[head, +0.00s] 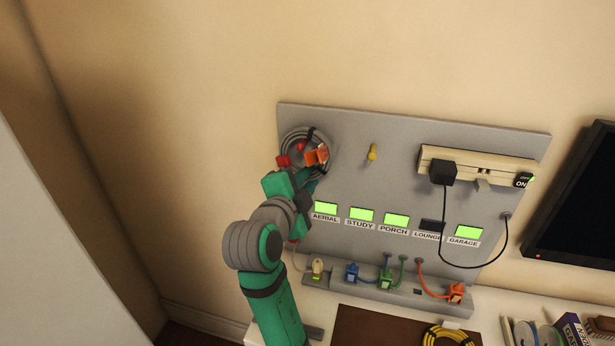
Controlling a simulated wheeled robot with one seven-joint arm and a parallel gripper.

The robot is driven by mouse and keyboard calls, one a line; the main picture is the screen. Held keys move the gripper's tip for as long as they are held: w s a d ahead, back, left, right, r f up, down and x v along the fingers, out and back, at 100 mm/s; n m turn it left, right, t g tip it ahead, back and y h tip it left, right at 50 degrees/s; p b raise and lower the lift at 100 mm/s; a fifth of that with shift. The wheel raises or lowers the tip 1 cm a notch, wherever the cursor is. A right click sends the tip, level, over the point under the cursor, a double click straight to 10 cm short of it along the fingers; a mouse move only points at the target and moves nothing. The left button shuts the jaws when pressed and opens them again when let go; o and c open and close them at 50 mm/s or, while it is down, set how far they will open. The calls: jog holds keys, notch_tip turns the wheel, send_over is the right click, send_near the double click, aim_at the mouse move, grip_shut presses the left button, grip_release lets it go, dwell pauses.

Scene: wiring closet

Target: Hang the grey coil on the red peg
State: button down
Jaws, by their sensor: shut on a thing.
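The grey coil (290,140) is up against the upper left of the grey wall board, seen as a ring of cable with a black band on its upper right. The red peg (301,147) shows inside the ring's opening. I cannot tell whether the coil's weight rests on the peg. My gripper (317,156) has orange fingertips closed at the coil's right side, holding it. A small red piece (283,160) shows at the coil's lower left; I cannot tell what it belongs to. My gripper and wrist hide the coil's lower part.
A yellow peg (372,152) stands empty to the right. A power strip (476,170) with a black plug is at the board's upper right. Labelled green displays (361,215) and plugged cables sit below. A yellow coil (448,336) lies on the worktop. Bare wall is left.

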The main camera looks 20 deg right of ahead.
dwell(0.4)
jog(key=c, duration=1.6)
grip_release()
jog(key=shift+o, duration=0.2)
jog(key=shift+s+a, duration=0.1)
jog(key=f+v, duration=0.1)
jog(key=v, duration=0.6)
jog(key=shift+s+f, duration=0.15)
jog(key=shift+s, duration=0.35)
jog(key=shift+a, duration=0.1)
